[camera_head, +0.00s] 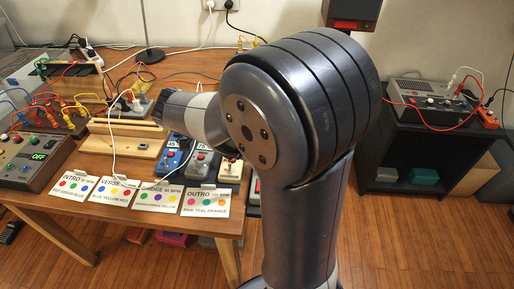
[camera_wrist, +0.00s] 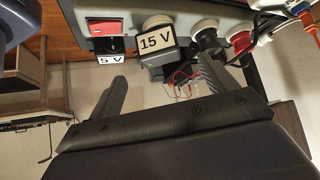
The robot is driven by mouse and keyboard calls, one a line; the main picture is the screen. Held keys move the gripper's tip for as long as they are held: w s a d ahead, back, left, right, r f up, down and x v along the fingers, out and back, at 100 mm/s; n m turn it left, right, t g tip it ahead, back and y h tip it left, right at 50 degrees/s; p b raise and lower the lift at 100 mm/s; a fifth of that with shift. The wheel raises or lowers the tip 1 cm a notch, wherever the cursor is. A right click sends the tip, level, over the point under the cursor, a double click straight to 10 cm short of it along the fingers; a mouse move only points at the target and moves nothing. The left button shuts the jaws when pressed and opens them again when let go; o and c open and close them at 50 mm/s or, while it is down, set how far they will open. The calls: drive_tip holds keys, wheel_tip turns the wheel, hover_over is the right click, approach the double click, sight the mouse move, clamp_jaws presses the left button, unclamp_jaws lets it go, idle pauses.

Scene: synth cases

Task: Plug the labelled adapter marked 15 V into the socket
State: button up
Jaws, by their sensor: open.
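The black adapter with a white 15 V label (camera_wrist: 156,42) shows in the wrist view, at the top middle. Its upper end is against a pale round fitting on a light grey strip (camera_wrist: 138,14); I cannot tell whether it is plugged in. A small 5 V label (camera_wrist: 110,60) hangs left of it, below a red switch (camera_wrist: 103,28). My gripper (camera_wrist: 162,74) is open, with one finger to the lower left of the adapter and the other to its right. Nothing shows held between them. My arm hides the gripper in the head view.
A black plug (camera_wrist: 207,40) and a red plug (camera_wrist: 240,40) with cables crowd the strip's right side. In the head view, a wooden table (camera_head: 60,200) holds cables, pedals and printed cards (camera_head: 205,203). A dark shelf (camera_head: 415,150) stands at right. Wooden floor is open in front.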

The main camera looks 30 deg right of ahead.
drive_tip(key=v, duration=0.4)
drive_tip(key=shift+a+r, duration=0.3)
drive_tip(key=x, duration=1)
drive_tip(key=shift+d+f+b, duration=0.25)
drive_tip(key=shift+b, duration=0.15)
drive_tip(key=shift+r+p, duration=0.45)
drive_tip(key=shift+p, duration=0.15)
drive_tip(key=shift+f, duration=0.1)
